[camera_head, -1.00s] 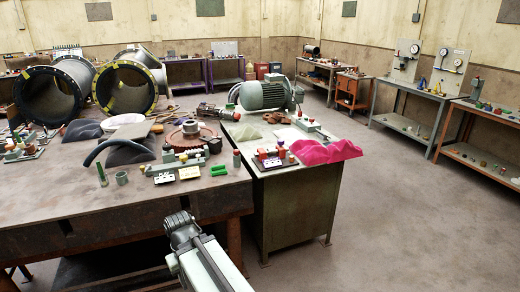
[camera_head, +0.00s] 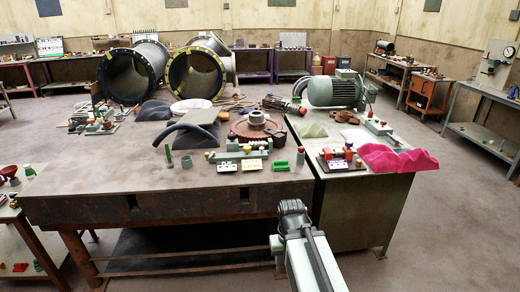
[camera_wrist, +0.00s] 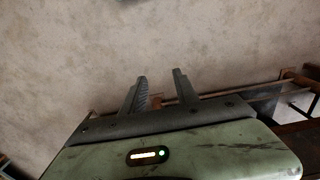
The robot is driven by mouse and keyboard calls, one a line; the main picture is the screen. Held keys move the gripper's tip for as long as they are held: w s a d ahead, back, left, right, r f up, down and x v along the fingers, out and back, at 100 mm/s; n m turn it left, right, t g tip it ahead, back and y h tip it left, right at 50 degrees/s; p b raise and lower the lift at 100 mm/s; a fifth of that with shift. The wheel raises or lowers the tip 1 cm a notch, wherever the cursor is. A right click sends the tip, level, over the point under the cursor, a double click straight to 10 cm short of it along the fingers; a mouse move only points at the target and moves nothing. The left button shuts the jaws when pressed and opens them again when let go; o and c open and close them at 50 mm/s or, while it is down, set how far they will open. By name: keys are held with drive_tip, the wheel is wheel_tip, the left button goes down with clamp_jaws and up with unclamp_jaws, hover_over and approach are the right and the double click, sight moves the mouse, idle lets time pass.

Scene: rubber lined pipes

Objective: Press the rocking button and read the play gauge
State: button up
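A round white dial gauge (camera_head: 508,51) is on a pale upright board (camera_head: 490,72) at the far right, cut by the picture edge; its reading is too small to tell. No rocking button can be told for certain. Small devices with coloured knobs stand on the benches: a grey-green one (camera_head: 243,156) on the big table and a red-topped one (camera_head: 336,158) on the green cabinet. My gripper is open and empty in the wrist view (camera_wrist: 160,75), with bare floor beyond its fingers. My arm points toward the gap at the cabinet's left in the head view.
A big rusty table (camera_head: 110,190) fills the middle, with large flanged pipes (camera_head: 195,75) behind it. A green cabinet (camera_head: 365,215) with a motor (camera_head: 335,92) and pink cloth (camera_head: 398,160) stands right. Floor (camera_head: 460,220) at right is clear.

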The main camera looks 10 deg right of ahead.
clamp_jaws()
drive_tip(key=shift+d+r, duration=0.1)
drive_tip(key=shift+d, duration=0.05)
idle(1.7)
